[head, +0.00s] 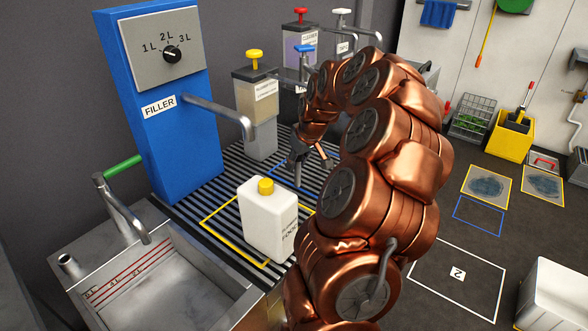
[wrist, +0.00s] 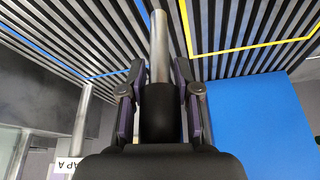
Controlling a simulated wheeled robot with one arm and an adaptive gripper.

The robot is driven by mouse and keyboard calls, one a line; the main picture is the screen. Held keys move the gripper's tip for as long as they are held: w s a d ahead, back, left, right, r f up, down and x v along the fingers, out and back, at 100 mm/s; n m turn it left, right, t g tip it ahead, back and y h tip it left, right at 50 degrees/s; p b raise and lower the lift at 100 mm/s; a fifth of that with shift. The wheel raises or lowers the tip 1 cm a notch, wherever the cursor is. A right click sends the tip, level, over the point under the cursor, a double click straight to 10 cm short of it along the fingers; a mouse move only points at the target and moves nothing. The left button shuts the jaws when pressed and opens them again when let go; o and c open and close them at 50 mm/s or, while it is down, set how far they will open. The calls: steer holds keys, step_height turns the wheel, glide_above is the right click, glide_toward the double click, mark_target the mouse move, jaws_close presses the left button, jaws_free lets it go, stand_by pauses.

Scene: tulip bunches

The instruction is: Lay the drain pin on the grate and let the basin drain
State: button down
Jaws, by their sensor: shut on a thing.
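My gripper (head: 300,172) is over the slatted grate (head: 222,228), behind the white bottle, near the blue outline. In the wrist view, my gripper (wrist: 160,85) is shut on a smooth metal pin (wrist: 159,48), which sticks out beyond the fingers toward the slats. I cannot tell whether the pin touches the grate.
A white bottle with a yellow cap (head: 268,222) stands on the grate by a yellow outline. The blue filler (head: 180,140) with its spout is behind the basin. A yellow-topped dispenser (head: 256,105) stands at the grate's back. A tap (head: 120,210) overhangs the basin.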

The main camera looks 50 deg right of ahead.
steer(key=shift+x, duration=1.95)
steer(key=shift+f, duration=0.1)
steer(key=c, duration=0.8)
jaws_free()
steer(key=shift+s+b, duration=0.1)
steer(key=shift+b, duration=0.2)
steer(key=shift+p+v, duration=0.5)
steer(key=shift+v, duration=5.55)
